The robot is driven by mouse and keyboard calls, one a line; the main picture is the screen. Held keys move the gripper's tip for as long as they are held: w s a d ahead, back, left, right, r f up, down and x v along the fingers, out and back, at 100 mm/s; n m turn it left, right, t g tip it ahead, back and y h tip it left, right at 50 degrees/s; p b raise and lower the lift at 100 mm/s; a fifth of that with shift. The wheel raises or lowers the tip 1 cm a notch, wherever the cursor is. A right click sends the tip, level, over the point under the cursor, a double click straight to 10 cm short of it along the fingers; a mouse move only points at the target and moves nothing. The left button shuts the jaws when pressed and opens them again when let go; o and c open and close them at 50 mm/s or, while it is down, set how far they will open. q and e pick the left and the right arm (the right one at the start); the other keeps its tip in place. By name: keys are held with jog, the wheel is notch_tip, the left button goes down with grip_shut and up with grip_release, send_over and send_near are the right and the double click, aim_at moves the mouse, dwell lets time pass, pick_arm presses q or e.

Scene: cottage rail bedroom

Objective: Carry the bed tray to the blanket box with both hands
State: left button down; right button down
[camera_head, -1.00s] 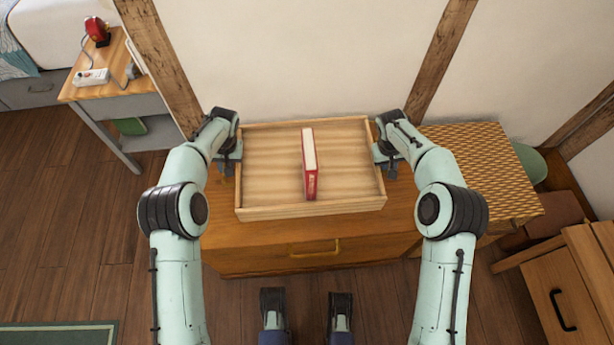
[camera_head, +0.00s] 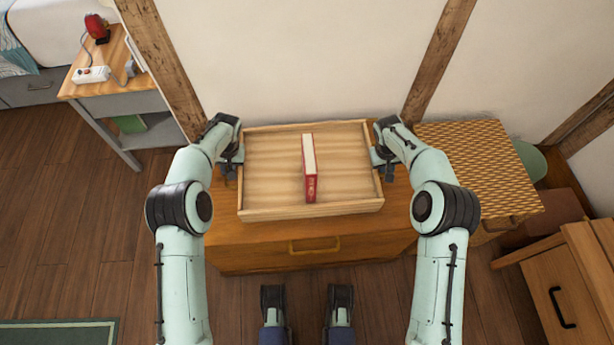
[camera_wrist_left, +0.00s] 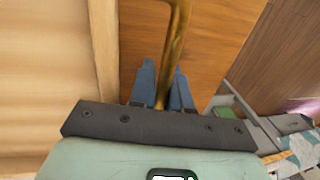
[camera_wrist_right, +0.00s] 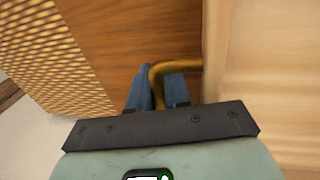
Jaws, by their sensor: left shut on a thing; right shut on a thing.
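The bed tray (camera_head: 340,211) is a pale wooden tray with low walls, roughly level over an orange-brown wooden chest (camera_head: 230,262) with a brass drawer handle. I cannot tell whether its underside touches the chest top. A red book (camera_head: 310,178) stands in the tray near its middle. My left gripper (camera_head: 232,166) is shut on the tray's left brass handle, which shows in the left wrist view (camera_wrist_left: 176,50). My right gripper (camera_head: 384,162) is shut on the right brass handle, seen in the right wrist view (camera_wrist_right: 172,68). I cannot tell which furniture is the blanket box.
A unit with a woven-pattern top (camera_head: 480,165) stands right of the chest. A wooden cabinet (camera_head: 555,290) is at the lower right. A side table (camera_head: 120,90) with a red lamp (camera_head: 97,29) and power strip (camera_head: 91,74) is at left. A wall with timber posts rises behind.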

pick_arm(q)
jog(key=shift+w+f, duration=0.1)
jog(key=shift+f, duration=0.25)
pick_arm(e)
jog(key=shift+w+a+f, duration=0.1)
jog(key=shift+f, duration=0.25)
pick_arm(q)
jog(key=c, duration=1.1)
grip_release()
jog(key=shift+f, duration=0.15)
pick_arm(e)
jog(key=c, duration=1.1)
grip_release()
jog(key=shift+f, duration=0.15)
pick_arm(q)
jog(key=shift+d, duration=0.1)
jog(key=shift+d+r, duration=0.1)
jog(key=shift+r, duration=0.3)
jog(key=v, duration=0.7)
jog(key=shift+r, duration=0.1)
pick_arm(e)
jog(key=v, duration=1.2)
pick_arm(q)
jog(key=shift+s, duration=0.25)
pick_arm(e)
jog(key=shift+s, duration=0.25)
